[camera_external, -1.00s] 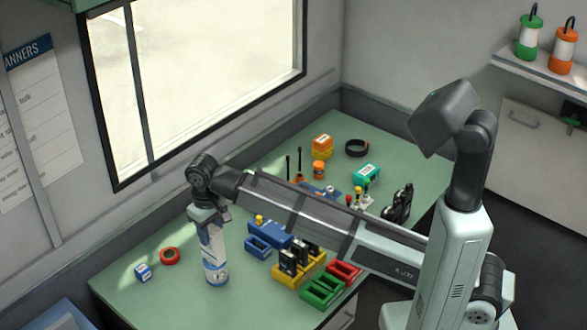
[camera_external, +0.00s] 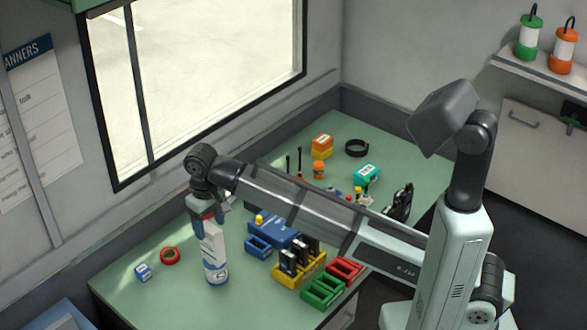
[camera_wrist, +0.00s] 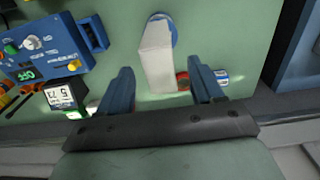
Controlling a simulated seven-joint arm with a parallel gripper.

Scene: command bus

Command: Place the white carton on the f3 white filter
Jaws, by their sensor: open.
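The white carton (camera_external: 213,244) stands roughly upright above a white cylinder with blue markings, apparently the f3 white filter (camera_external: 216,275). The two look in contact, but the exact seating is hidden. In the wrist view the carton (camera_wrist: 157,57) rises toward the camera, and a blue round edge of the filter (camera_wrist: 163,20) shows behind its far end. My gripper (camera_external: 208,215) is open at the carton's upper end. In the wrist view its two blue fingers (camera_wrist: 161,70) are spread to either side of the carton, with gaps.
A red tape roll (camera_external: 170,256) and a small blue-white box (camera_external: 143,272) lie left of the filter. Blue bins (camera_external: 258,247), a yellow rack (camera_external: 290,278) and a green bin (camera_external: 322,292) stand to the right. The front left of the green bench is clear.

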